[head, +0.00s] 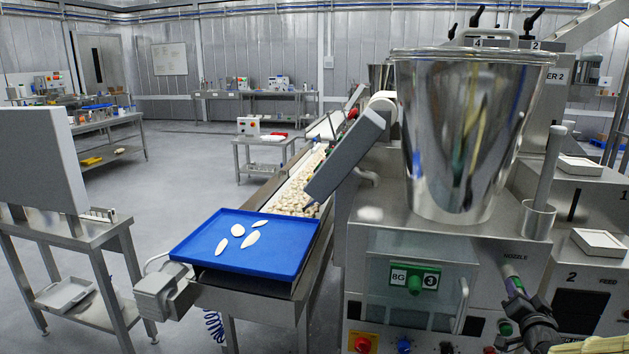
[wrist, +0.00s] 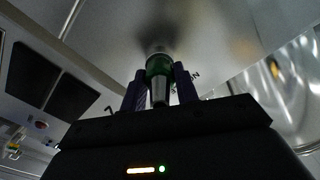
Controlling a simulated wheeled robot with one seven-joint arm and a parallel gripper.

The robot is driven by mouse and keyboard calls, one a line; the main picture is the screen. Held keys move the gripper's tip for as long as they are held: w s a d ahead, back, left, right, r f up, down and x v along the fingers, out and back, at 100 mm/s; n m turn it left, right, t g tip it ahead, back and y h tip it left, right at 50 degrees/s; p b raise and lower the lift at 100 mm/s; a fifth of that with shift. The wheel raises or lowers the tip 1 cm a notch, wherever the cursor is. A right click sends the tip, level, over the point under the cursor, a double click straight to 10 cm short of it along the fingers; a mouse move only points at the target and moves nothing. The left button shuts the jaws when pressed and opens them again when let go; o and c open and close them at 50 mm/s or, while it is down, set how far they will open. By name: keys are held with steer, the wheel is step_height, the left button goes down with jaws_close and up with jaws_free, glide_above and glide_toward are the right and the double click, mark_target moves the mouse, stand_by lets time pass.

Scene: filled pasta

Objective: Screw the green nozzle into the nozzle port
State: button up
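The green nozzle (wrist: 158,66) stands between the two dark fingers of my gripper (wrist: 159,88) in the wrist view. Its grey metal lower end shows between the fingers. Its upper end meets or nearly meets a pale metal fitting (wrist: 156,49) on the machine face, apparently the nozzle port; I cannot tell how far it is threaded in. In the head view my gripper (head: 514,284) is at the machine front, just below the "NOZZLE" label. There the port is mostly hidden and the nozzle shows only as a small green patch.
A large steel hopper (head: 462,135) stands above the machine front. A clear guard door (head: 385,265) with a green part behind it is left of my gripper. A blue tray (head: 275,257) with several pasta pieces sits at the conveyor's end. Open floor lies further left.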

steer(key=c, duration=0.3)
steer(key=shift+r+m+p, duration=0.25)
steer(key=shift+m+p, duration=0.65)
steer(key=shift+p, duration=0.1)
steer(key=shift+c, duration=0.2)
steer(key=m+p, duration=0.2)
steer(key=m, duration=0.1)
steer(key=m+p, duration=0.2)
steer(key=m, duration=0.2)
steer(key=shift+f+m+p, duration=0.25)
steer(key=shift+m+p, duration=0.2)
steer(key=shift+m, duration=0.85)
steer(key=m+p, duration=0.1)
steer(key=m, duration=0.2)
steer(key=shift+r, duration=0.1)
steer(key=m, duration=0.4)
steer(key=shift+m+p, duration=0.4)
steer(key=m, duration=0.3)
steer(key=shift+w+m, duration=0.1)
steer(key=shift+m, duration=0.2)
